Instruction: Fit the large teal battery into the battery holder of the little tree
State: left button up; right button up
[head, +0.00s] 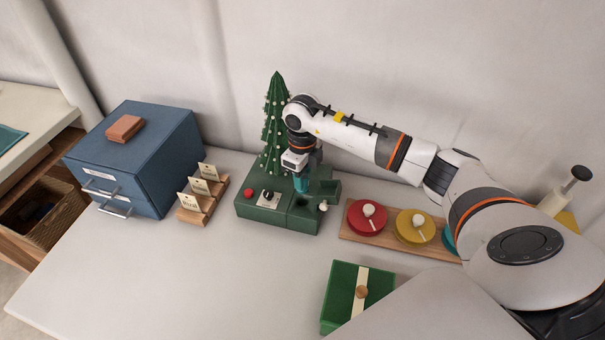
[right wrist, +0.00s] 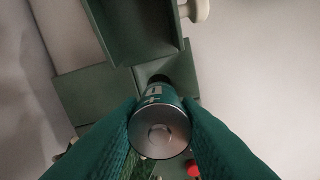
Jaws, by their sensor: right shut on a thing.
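The little tree (head: 275,125) is dark green with pale beads and stands on a green base (head: 255,211) at the back of the table. The green battery holder (head: 312,220) is the right part of that base. My right gripper (head: 303,184) is over the base, pointing down, shut on the large teal battery (right wrist: 160,132). In the right wrist view the battery's round metal end faces the camera between the two green finger pads. Its far end is by a dark opening in the green housing; how deep it sits is hidden. My left gripper is not in view.
A red button (head: 248,193) and a dial plate (head: 267,199) sit on the base. A board with red (head: 367,218) and yellow (head: 415,227) knobbed discs is to the right. A green box (head: 345,292) is in front. Seed-packet-like cards (head: 200,188) and a blue drawer cabinet (head: 135,150) are left.

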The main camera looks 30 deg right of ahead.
jog(key=shift+f+b, duration=1.2)
jog(key=shift+f, duration=0.75)
dwell(0.3)
jog(key=shift+f+b, duration=1.65)
jog(key=shift+f, duration=0.15)
jog(key=o, duration=1.1)
jog(key=shift+r, duration=0.1)
